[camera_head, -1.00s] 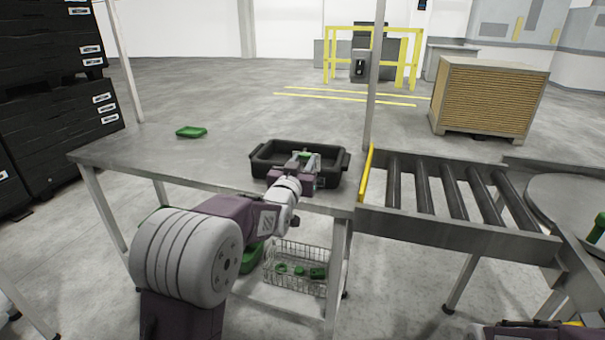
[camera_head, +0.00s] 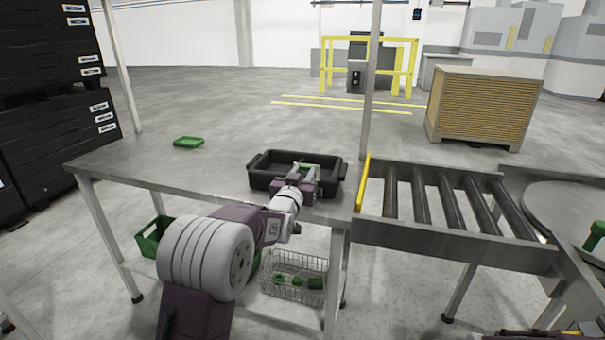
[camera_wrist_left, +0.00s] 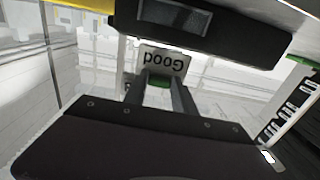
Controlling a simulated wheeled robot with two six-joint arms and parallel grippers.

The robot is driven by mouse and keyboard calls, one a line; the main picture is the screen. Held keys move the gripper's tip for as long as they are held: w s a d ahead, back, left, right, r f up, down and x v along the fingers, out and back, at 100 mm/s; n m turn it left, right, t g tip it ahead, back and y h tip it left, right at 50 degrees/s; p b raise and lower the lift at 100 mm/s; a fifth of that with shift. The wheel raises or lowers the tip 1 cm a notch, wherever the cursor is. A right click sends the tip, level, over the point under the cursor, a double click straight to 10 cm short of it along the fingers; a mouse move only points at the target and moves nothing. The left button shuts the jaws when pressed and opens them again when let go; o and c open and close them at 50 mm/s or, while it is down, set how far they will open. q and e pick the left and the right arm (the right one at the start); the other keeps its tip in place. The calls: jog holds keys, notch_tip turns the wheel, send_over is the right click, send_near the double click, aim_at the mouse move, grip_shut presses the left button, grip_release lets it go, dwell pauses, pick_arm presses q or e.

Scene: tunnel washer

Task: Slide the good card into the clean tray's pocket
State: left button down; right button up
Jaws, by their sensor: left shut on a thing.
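The good card (camera_wrist_left: 165,60) is a small pale card marked "Good", upside down in the left wrist view. My left gripper (camera_wrist_left: 160,80) is shut on it, with a finger at each side of its lower edge. In the head view my left gripper (camera_head: 303,172) is at the near side of a black tray (camera_head: 262,181) on the steel table. In the wrist view a dark wall (camera_wrist_left: 225,38) with a grey window-like recess (camera_wrist_left: 168,13) lies close to the card, apparently the tray and its pocket. The card is too small to make out clearly in the head view. My right gripper is not in view.
Below are a green bin (camera_head: 150,238) and a wire basket (camera_head: 293,280). The tabletop's middle is clear.

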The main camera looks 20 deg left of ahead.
pick_arm(q)
jog(key=shift+w+f, duration=0.35)
jog(key=shift+w, duration=0.25)
jog(key=shift+f, duration=0.25)
jog(key=shift+f+b, duration=0.75)
jog(key=shift+f, duration=0.25)
jog(key=shift+f+b, duration=0.35)
jog(key=shift+b, duration=0.2)
jog(key=shift+f+b, duration=0.4)
jog(key=shift+b, duration=0.1)
jog(key=shift+f+b, duration=0.45)
jog(key=shift+b, duration=0.1)
jog(key=c, duration=0.9)
grip_release()
jog(key=shift+c, duration=0.2)
